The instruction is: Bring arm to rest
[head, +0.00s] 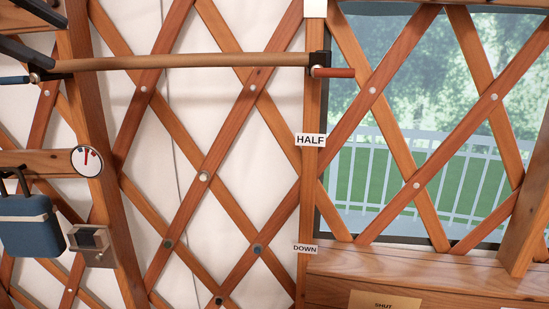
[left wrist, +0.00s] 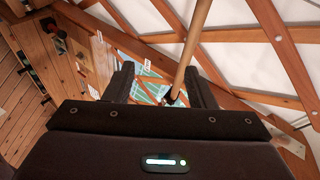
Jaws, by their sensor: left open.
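The arm is a long pale wooden rod (head: 190,61), nearly level across the lattice wall. Its right end has a black fitting and a red-brown handle (head: 334,72), at a height above the HALF label (head: 311,140) and DOWN label (head: 305,248) on the post. Its left end meets a dark fitting near the upper left. My left gripper (head: 58,43) shows as dark fingers at the upper left edge, open, near the rod's left end. In the left wrist view, the rod (left wrist: 194,42) runs away beyond the open fingers (left wrist: 160,82); no grip on it shows. My right gripper is not visible.
A round dial (head: 87,161) on a wooden beam, a blue case (head: 28,222) and a small grey box (head: 92,244) are at the left. A window (head: 400,150) is behind the lattice at right, above a wooden ledge (head: 410,273). A SHUT plate (head: 384,300) is below.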

